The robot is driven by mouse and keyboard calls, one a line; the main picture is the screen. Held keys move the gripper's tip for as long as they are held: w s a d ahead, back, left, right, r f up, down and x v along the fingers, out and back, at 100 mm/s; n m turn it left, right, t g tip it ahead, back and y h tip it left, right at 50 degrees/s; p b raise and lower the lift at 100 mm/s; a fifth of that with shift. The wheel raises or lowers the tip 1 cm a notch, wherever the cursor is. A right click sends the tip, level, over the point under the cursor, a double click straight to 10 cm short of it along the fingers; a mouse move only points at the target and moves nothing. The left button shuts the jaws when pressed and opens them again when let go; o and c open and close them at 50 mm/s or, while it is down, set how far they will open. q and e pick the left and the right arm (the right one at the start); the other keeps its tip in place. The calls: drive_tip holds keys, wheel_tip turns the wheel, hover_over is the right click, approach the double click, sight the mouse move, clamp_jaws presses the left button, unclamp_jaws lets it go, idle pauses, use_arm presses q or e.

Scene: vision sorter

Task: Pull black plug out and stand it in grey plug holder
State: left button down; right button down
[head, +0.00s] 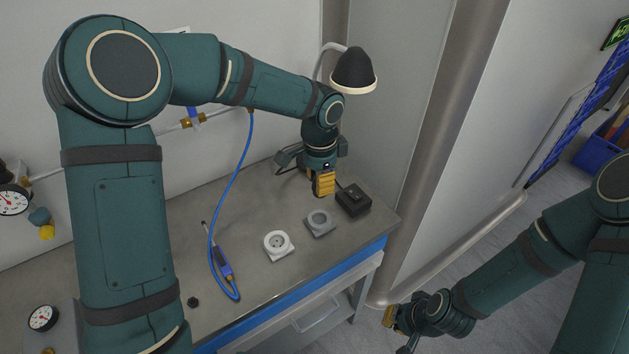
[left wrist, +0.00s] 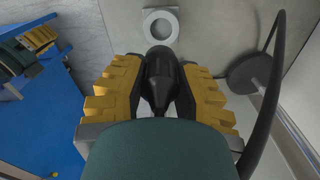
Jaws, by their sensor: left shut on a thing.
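My left gripper (head: 322,186) is over the back right of the bench and also shows in the left wrist view (left wrist: 160,92). Its yellow-padded fingers are shut on the black plug (left wrist: 160,75), which is pointed towards the bench. In the head view the fingers mostly hide the plug. The grey plug holder (head: 319,223), a square block with a ring, sits on the bench in front of this gripper; a ring-shaped holder (left wrist: 160,26) shows ahead of the plug in the wrist view. My right gripper (head: 396,326) is low, off the bench's front; its opening is unclear.
A black box (head: 353,200) stands right of the left gripper. A white round socket (head: 278,245) lies left of the grey holder. A blue cable (head: 234,180) with a tool (head: 222,262) runs further left. A black-shaded lamp (head: 353,72) hangs behind. The bench's blue front edge (head: 345,263) is close.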

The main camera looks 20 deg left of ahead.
use_arm(q)
drive_tip(key=shift+f, duration=0.15)
drive_tip(key=b, duration=0.5)
hover_over(319, 222)
drive_tip(key=shift+w+f, duration=0.1)
drive_tip(key=shift+f, duration=3.6)
drive_tip(key=shift+f+b, duration=0.3)
drive_tip(key=shift+b, duration=0.05)
drive_tip(key=shift+f+b, duration=0.75)
drive_tip(key=shift+f, duration=0.65)
drive_tip(key=c, duration=0.7)
unclamp_jaws()
drive_tip(key=shift+c, duration=0.2)
drive_tip(key=shift+r, duration=0.1)
